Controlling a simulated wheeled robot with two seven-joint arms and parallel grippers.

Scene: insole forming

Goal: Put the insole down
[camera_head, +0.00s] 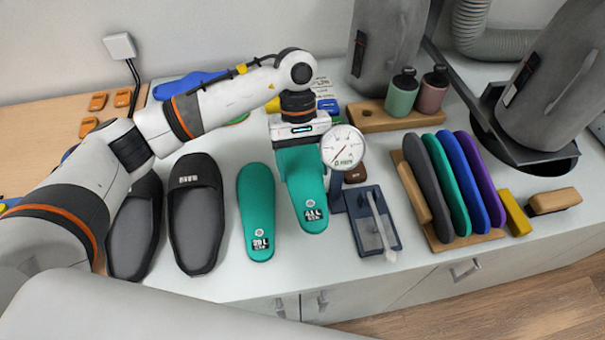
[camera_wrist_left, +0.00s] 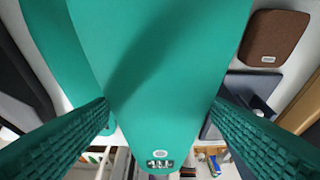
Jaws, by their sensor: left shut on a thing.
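My left gripper (camera_head: 303,138) is shut on a green insole (camera_head: 308,200) marked 41L, gripping it at its upper end. In the left wrist view the held insole (camera_wrist_left: 160,70) fills the middle between the two green ribbed fingers. Whether the held insole touches the worktop cannot be told. My right gripper is not in view.
Black slippers (camera_head: 196,225) lie to the left. A dial gauge (camera_head: 343,147) and a dark blue tray (camera_head: 372,230) are close right of the held insole. A wooden rack (camera_head: 448,240) with several coloured insoles stands further right. Bottles (camera_head: 402,95) stand behind. Bare worktop (camera_head: 240,286) shows in front.

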